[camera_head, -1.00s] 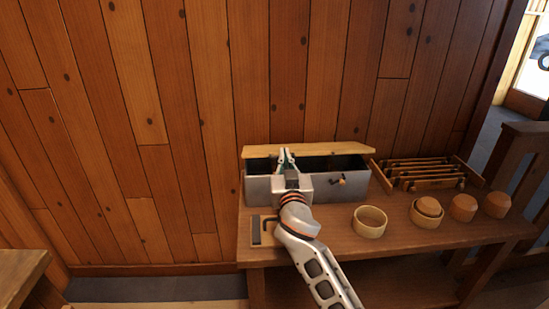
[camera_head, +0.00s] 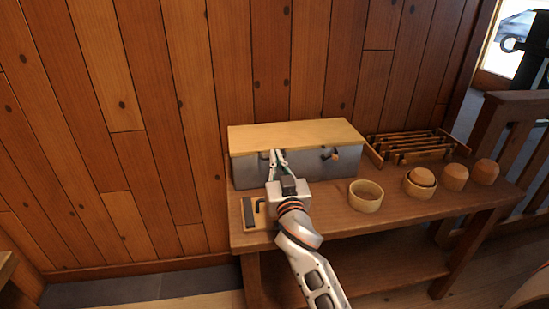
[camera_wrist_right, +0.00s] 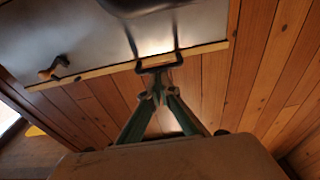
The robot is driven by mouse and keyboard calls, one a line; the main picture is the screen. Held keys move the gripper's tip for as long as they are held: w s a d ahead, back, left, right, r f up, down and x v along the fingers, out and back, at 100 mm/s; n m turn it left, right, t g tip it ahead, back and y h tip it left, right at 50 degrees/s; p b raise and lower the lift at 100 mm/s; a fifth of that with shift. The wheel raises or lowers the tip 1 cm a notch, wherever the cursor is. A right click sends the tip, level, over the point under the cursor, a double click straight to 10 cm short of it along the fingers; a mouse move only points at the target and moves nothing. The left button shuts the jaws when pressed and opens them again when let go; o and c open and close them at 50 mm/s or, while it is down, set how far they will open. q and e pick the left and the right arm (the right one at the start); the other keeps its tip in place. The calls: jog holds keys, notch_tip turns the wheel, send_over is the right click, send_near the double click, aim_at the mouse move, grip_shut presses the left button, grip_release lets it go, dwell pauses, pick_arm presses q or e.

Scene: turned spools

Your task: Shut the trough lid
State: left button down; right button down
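The grey metal trough (camera_head: 250,174) stands at the left end of the wooden bench. Its pale wooden lid (camera_head: 295,134) lies across the top and hides the inside; I cannot tell whether a small gap is left. My right gripper (camera_head: 277,153) is at the lid's front edge, left of its middle. In the right wrist view, its green fingers (camera_wrist_right: 158,88) come together at a dark bracket handle (camera_wrist_right: 160,67) by the lid edge (camera_wrist_right: 95,72) and look shut on it. The trough's metal front (camera_wrist_right: 70,30) shows there too. My left gripper is not in view.
A knob (camera_head: 331,155) sticks out of the trough front. To the right, a wooden rack (camera_head: 415,147), an empty bowl (camera_head: 366,196) and several turned wooden pieces (camera_head: 454,177) stand on the bench (camera_head: 345,222). A small board with a dark bar (camera_head: 249,214) lies front left. A plank wall is behind.

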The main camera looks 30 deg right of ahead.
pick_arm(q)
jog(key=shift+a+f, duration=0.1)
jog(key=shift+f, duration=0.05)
pick_arm(e)
jog(key=shift+s+f, duration=0.1)
jog(key=shift+f, duration=1.1)
jog(key=s+a+r, duration=0.1)
jog(key=s+a, duration=0.1)
jog(key=s, duration=0.5)
